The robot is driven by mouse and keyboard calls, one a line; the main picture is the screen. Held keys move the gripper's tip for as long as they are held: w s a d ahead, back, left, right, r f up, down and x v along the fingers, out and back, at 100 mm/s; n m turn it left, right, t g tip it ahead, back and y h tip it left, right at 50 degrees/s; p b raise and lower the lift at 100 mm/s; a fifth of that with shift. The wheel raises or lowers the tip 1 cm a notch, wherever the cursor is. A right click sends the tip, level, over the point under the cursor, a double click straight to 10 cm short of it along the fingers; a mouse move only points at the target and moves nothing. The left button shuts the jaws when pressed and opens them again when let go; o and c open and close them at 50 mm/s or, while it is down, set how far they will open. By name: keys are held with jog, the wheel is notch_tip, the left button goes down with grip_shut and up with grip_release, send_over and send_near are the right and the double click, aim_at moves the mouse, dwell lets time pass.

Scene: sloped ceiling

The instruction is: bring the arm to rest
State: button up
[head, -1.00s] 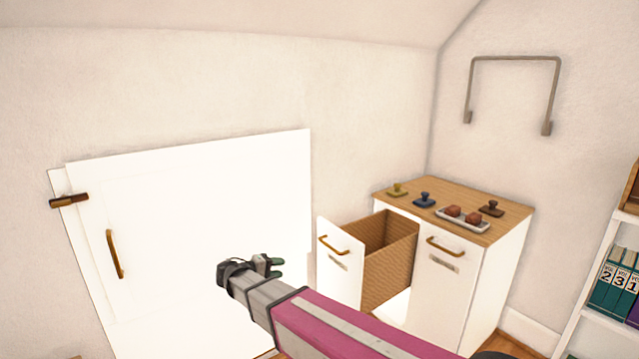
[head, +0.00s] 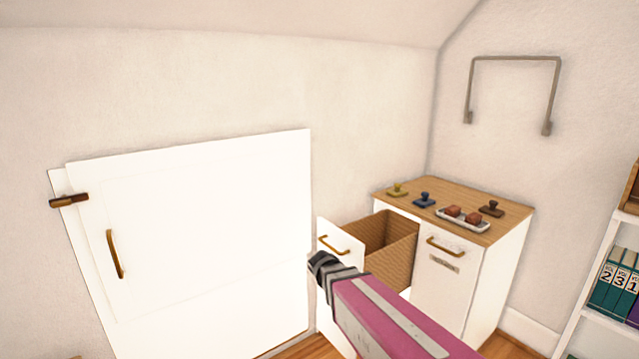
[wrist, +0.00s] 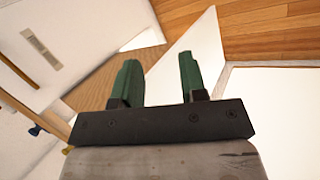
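My gripper (wrist: 160,82) shows in the wrist view with its two green fingers spread apart and nothing between them. In the head view my magenta and grey arm reaches up from the lower right, its wrist in front of the open drawer (head: 388,250). The fingers are hidden there. The drawer is pulled out of the white cabinet (head: 495,280) and shows a woven brown inside.
A white wall door (head: 210,230) with a brass handle and a latch is at the left. On the cabinet top are several stamp-like knobs and a tray (head: 478,226) with brown blocks. A shelf (head: 590,270) with binders stands at the right. Wood floor shows below.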

jog(key=s+d+f+m+y, duration=0.1)
jog(key=s+d+m+y, duration=0.2)
jog(key=s+d+y, duration=0.3)
jog(key=shift+s+d+m+g, duration=0.2)
jog(key=shift+d+m+g, duration=0.15)
jog(key=shift+d, duration=1.4)
